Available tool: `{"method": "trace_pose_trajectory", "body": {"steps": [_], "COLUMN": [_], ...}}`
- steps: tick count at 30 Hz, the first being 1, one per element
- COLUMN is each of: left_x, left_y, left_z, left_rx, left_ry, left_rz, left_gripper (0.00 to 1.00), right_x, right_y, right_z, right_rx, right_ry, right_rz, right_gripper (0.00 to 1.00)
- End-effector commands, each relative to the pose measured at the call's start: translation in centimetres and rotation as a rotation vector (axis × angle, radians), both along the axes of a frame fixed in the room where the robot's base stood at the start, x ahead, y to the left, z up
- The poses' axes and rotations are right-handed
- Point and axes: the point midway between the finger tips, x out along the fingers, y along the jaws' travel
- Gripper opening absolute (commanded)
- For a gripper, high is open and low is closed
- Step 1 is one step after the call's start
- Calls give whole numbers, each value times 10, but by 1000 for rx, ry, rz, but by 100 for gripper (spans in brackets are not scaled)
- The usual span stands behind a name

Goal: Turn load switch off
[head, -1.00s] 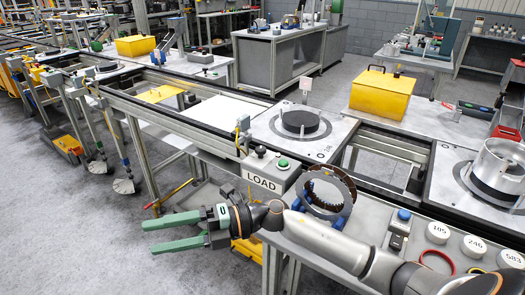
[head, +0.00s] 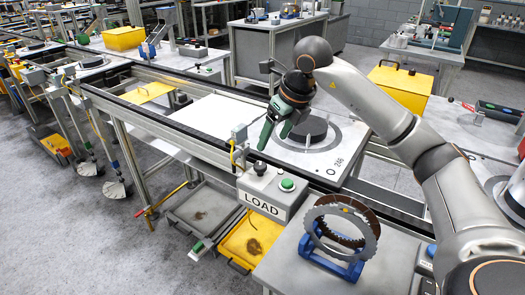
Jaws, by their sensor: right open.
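The load switch box (head: 270,192) is grey with a white LOAD label and sits at the front edge of the line, in the middle of the head view. On its top are a black knob (head: 259,169) and a green button (head: 287,184). My right gripper (head: 275,137) has green fingers pointing down. It is open and empty, above and behind the box, over the near side of the pallet plate (head: 310,160). It appears apart from the knob. My left gripper is not in view.
A toothed ring on a blue stand (head: 330,264) is on the bench right of the box. A black disc (head: 312,132) sits on the pallet plate behind my gripper. Grey and yellow trays (head: 248,246) are below the box. A yellow bin (head: 399,88) stands behind my arm.

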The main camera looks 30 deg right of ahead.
Motion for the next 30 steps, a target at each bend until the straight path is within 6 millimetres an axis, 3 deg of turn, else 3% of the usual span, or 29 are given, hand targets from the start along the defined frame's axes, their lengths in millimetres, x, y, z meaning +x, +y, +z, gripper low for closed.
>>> {"method": "trace_pose_trajectory", "body": {"steps": [8, 21, 30], "left_x": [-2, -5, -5], "left_y": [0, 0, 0], "left_z": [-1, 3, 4], "left_rx": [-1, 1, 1], "left_ry": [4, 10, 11], "left_rz": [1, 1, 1], "left_gripper": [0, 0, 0], "right_x": [4, 35, 46], "right_y": [-3, 3, 4], "right_z": [-10, -88, -113], "right_rx": [-10, -6, -8], "right_ry": [2, 3, -2], "right_rz": [-8, -7, -7], "right_gripper": [76, 76, 76]}}
